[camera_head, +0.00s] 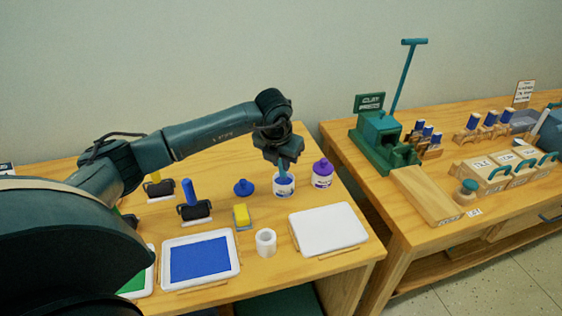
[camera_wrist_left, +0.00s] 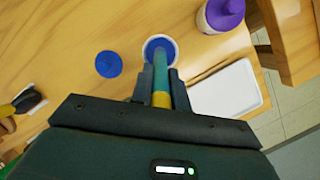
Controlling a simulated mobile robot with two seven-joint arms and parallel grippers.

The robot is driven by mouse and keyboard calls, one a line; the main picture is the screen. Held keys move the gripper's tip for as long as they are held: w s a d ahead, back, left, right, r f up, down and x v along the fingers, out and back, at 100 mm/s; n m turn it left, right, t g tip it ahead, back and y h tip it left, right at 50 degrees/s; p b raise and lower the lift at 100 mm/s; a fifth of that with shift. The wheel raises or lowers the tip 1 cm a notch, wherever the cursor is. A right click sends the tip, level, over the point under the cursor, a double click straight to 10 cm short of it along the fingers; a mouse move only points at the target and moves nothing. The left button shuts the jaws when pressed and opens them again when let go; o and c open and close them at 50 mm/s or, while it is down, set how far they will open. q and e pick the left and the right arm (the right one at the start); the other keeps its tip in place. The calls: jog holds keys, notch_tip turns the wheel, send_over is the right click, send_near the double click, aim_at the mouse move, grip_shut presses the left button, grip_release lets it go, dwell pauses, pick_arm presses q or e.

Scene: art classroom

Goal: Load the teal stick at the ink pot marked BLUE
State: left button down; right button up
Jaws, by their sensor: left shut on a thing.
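The teal stick (camera_wrist_left: 160,75) is held upright in my left gripper (camera_wrist_left: 160,92), which is shut on it near a yellow band. In the head view the stick (camera_head: 283,170) reaches down from my left gripper (camera_head: 281,157) to the open ink pot (camera_head: 284,190). This white pot has blue ink inside; its label is too small to read. In the left wrist view the stick's far end overlaps the blue ink of the pot (camera_wrist_left: 147,43). How deep the tip sits is hard to tell. My right gripper is out of view.
A blue lid (camera_head: 243,187) lies left of the pot, and a purple-capped pot (camera_head: 322,174) stands close on the right. In front are a yellow sponge (camera_head: 241,215), a white cup (camera_head: 265,242), a white tray (camera_head: 328,229) and a blue-inked tray (camera_head: 200,259).

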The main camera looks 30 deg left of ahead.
pick_arm(q)
jog(key=shift+r+p, duration=1.5)
jog(key=shift+r, duration=1.45)
